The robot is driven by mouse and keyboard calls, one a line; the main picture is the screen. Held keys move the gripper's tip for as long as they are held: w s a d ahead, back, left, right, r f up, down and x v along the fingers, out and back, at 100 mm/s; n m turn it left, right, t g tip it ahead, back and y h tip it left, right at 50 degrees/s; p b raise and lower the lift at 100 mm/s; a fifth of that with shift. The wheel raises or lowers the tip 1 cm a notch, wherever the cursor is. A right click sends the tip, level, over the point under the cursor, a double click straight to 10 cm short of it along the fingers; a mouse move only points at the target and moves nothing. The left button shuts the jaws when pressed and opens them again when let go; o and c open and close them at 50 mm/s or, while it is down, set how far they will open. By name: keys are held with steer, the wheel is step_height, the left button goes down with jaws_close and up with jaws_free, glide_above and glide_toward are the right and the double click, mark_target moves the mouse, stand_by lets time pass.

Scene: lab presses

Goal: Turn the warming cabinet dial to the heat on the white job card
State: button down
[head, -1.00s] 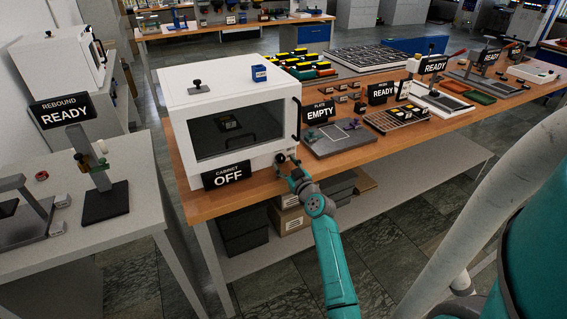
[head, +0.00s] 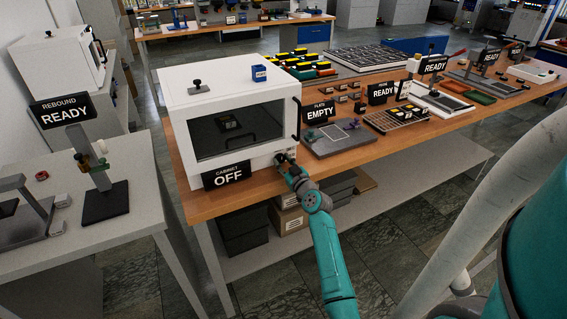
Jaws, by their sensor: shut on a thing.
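The warming cabinet (head: 228,163) is a white box with a dark front window, standing at the left end of the wooden bench. A black sign reading "CABINET OFF" (head: 227,174) stands before its lower left front. My gripper (head: 284,160) is at the cabinet's lower right front corner, where the dial is. It is shut on the dial, which the fingers mostly hide. The dial's pointer and marks are too small to read. I cannot make out a white job card for certain in this view.
Right of the cabinet are a plate marked "EMPTY" (head: 329,139) and several trays and signs. Boxes (head: 290,215) lie on the shelf below. A grey table (head: 125,236) stands at left, with an aisle between.

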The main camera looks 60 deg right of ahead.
steer(key=shift+m, duration=0.3)
steer(key=m, duration=0.5)
steer(key=shift+m, duration=0.4)
steer(key=m, duration=1.1)
steer(key=shift+m, duration=0.3)
steer(key=m, duration=0.5)
steer(key=shift+m, duration=0.3)
steer(key=c, duration=0.8)
jaws_free()
steer(key=shift+f, duration=0.1)
steer(key=shift+o, duration=0.2)
